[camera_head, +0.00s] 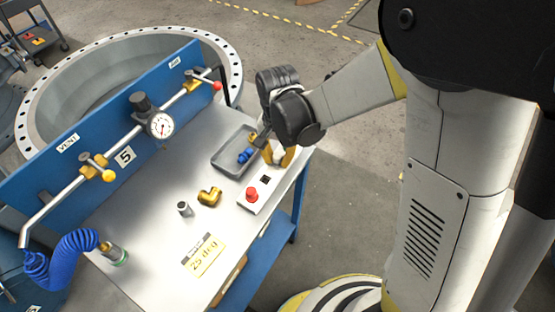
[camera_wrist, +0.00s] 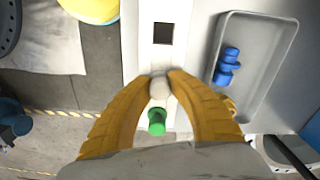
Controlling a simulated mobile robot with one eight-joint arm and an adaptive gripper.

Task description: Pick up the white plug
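My gripper (camera_wrist: 161,80) points down over the far end of a white box (camera_wrist: 143,50), with its two yellow fingers curving in. Its fingertips meet both sides of the white plug (camera_wrist: 159,90) with no clear gap, so it looks shut on the plug. A green plug (camera_wrist: 156,122) stands close beside the white one, between the fingers and nearer the palm. In the head view my gripper (camera_head: 278,157) is low at the box (camera_head: 257,193), beside the grey tray. The plugs are largely hidden there. I cannot tell whether the white plug is clear of the box.
A grey tray (camera_wrist: 286,60) holds blue fittings (camera_wrist: 227,66) right beside my gripper. The box bears a black square (camera_wrist: 163,33) and a red button (camera_head: 252,194). A brass elbow (camera_head: 209,197), grey cylinder (camera_head: 184,209) and label card (camera_head: 205,256) lie on the bench.

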